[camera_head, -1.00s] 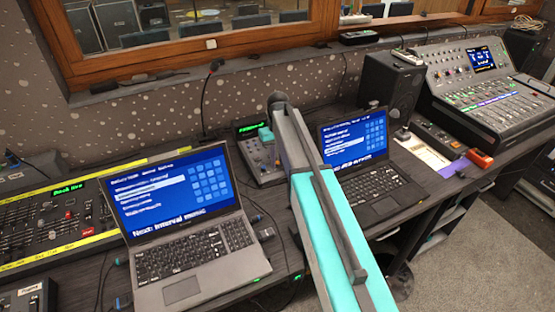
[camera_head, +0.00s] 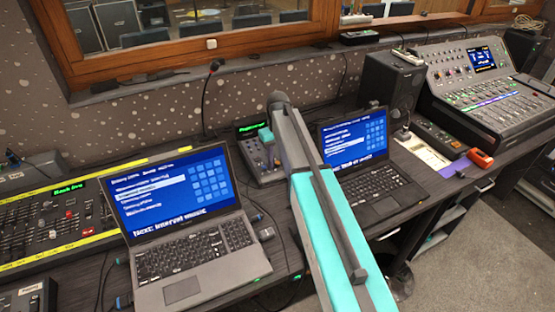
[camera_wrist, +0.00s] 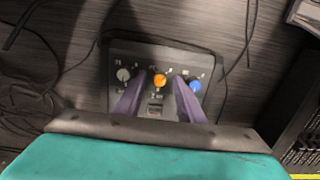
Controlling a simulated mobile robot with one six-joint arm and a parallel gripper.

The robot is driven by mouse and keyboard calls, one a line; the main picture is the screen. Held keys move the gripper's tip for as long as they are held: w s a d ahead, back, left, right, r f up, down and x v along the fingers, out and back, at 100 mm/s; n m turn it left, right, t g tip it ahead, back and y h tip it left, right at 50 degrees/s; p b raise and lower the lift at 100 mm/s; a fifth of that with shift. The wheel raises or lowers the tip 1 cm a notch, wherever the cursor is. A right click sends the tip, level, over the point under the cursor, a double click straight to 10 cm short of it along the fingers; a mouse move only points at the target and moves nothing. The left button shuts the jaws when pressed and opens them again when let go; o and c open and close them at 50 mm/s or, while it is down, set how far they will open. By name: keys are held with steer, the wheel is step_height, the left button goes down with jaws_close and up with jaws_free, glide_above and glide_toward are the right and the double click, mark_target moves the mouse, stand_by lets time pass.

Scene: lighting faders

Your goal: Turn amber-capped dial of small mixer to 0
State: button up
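In the wrist view, the small mixer (camera_wrist: 209,61) is a dark flat box on the dark wood-grain desk. It has three dials in a row: a pale grey one (camera_wrist: 123,74) at left, the amber-capped dial (camera_wrist: 160,80) in the middle and a blue one (camera_wrist: 195,85) at right. The marks around the dials are too small to read, and I cannot tell where the amber dial points. My gripper (camera_wrist: 161,76) is open, its two purple fingers apart, one on each side of the amber dial. I cannot tell whether they touch it. In the head view my arm hides the gripper.
Two open laptops (camera_head: 195,258) (camera_head: 372,195) stand on either side of my arm. A device with a green display (camera_head: 262,160) stands behind. A large console (camera_head: 490,100) and a speaker (camera_head: 393,80) are at right. Loose cables (camera_wrist: 40,60) lie left of the small mixer.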

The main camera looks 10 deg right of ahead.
mark_target(278, 163)
steer(key=shift+r, duration=0.1)
step_height(278, 163, up, 14)
steer(key=b, duration=0.2)
steer(key=shift+f, duration=0.2)
stand_by(0.4)
steer(key=shift+r, duration=0.15)
